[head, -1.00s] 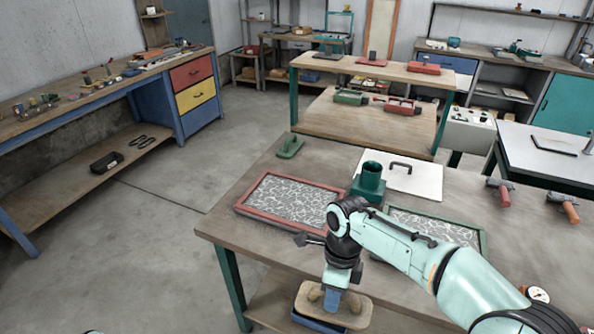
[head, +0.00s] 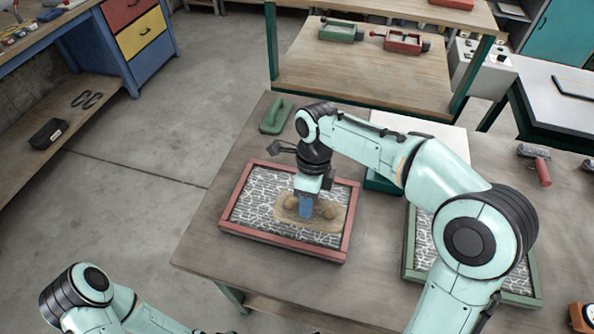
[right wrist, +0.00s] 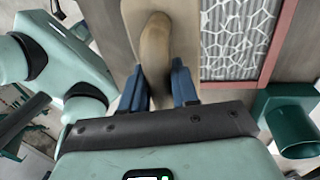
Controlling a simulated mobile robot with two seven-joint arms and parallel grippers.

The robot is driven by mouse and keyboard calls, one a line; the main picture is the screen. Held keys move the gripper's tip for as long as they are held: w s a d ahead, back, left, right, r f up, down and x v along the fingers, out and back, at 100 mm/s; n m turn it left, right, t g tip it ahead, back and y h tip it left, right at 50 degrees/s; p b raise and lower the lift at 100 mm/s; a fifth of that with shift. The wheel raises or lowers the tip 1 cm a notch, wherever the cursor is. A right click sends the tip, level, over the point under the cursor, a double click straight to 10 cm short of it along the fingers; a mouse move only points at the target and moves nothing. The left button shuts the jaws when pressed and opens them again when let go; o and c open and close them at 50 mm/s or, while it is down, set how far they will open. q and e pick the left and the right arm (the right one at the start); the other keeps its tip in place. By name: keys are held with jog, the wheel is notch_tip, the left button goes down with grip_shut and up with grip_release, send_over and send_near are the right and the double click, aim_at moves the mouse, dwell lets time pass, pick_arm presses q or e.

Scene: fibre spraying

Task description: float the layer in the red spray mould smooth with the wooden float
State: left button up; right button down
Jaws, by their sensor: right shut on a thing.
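The red spray mould (head: 288,253) lies on the workbench in the head view. Its layer is grey with a web of white fibres. My right gripper (head: 307,204) is over the mould and shut on the handle of the wooden float (head: 334,222). The float covers part of the layer toward the mould's right side; whether it touches the layer cannot be told. In the right wrist view the blue fingers of the gripper (right wrist: 160,88) stand either side of the float's handle (right wrist: 156,42), with the mould's red rim (right wrist: 279,42) to the right. My left gripper is out of view.
A green-framed mould (head: 409,240) lies to the right, partly behind my right arm. A teal cup-like part (right wrist: 297,125) stands beside the red mould. A green float-like tool (head: 274,115) lies behind it. A white board (head: 432,128) is at the back.

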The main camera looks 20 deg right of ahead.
jog(key=shift+w, duration=0.2)
jog(key=shift+s+f+b, duration=0.35)
jog(key=shift+f+b, duration=0.3)
jog(key=shift+f, duration=0.25)
notch_tip(320, 180, down, 4)
jog(key=b, duration=0.2)
jog(key=shift+w+b, duration=0.1)
jog(key=shift+b, duration=0.25)
pick_arm(q)
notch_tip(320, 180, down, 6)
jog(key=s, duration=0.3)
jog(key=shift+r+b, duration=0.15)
jog(key=shift+b, duration=0.2)
pick_arm(e)
jog(key=shift+w+f, duration=0.1)
jog(key=shift+f, duration=0.75)
jog(key=shift+f, duration=0.2)
